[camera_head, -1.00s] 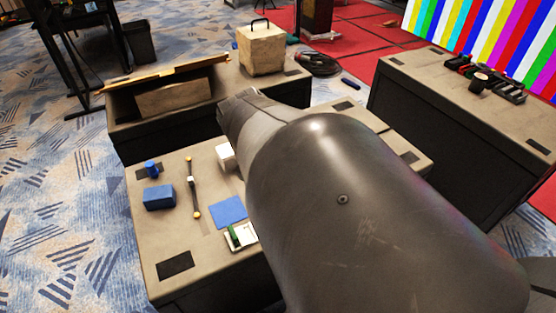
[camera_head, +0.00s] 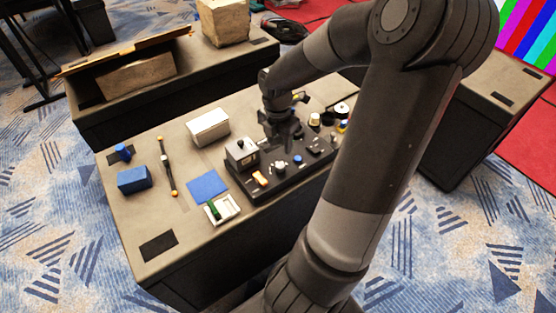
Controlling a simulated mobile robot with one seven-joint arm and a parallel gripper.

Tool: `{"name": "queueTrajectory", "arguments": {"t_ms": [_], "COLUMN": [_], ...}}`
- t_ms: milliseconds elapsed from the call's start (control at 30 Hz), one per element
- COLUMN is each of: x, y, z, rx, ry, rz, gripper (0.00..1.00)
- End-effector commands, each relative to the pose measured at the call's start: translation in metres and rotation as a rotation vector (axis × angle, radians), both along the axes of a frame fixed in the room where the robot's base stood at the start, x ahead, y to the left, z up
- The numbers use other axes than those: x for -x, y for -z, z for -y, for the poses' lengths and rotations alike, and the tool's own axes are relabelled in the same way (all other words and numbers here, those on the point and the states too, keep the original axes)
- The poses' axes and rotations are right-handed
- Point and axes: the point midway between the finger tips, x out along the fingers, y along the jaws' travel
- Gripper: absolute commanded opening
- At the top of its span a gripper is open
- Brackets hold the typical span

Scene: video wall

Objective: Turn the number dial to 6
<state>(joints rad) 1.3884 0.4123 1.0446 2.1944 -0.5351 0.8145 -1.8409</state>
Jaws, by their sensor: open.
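A black control board (camera_head: 268,194) lies on the grey table and carries several small controls. They include a grey box with a dark knob (camera_head: 241,153), an orange switch (camera_head: 260,178), a white knob (camera_head: 280,167), a blue button (camera_head: 297,160) and a cream knob (camera_head: 314,119). I cannot tell which control is the number dial, and no digits are readable. My gripper (camera_head: 284,143) points down over the back middle of the board, open and with nothing seen in it. Its fingertips are small and dark against the board, so contact is unclear. My gripper hides part of the board behind it.
On the same table (camera_head: 152,212) are a white box (camera_head: 208,127), a blue square (camera_head: 207,186), a white tray with a green piece (camera_head: 222,208), a blue block (camera_head: 134,180) and a blue cylinder (camera_head: 123,152). A thin rod (camera_head: 167,167) lies between. My arm crosses the right side.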

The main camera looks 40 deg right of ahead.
Motion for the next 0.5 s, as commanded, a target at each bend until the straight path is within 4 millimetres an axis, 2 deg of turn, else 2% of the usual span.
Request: {"name": "queueTrajectory", "arguments": {"t_ms": [267,500], "x": [-0.002,-0.002], "y": [0.012,0.053], "z": [0.007,0.005], "rx": [-0.025,-0.026], "ry": [-0.055,-0.055], "rz": [0.016,0.015], "gripper": [0.50,0.50]}}
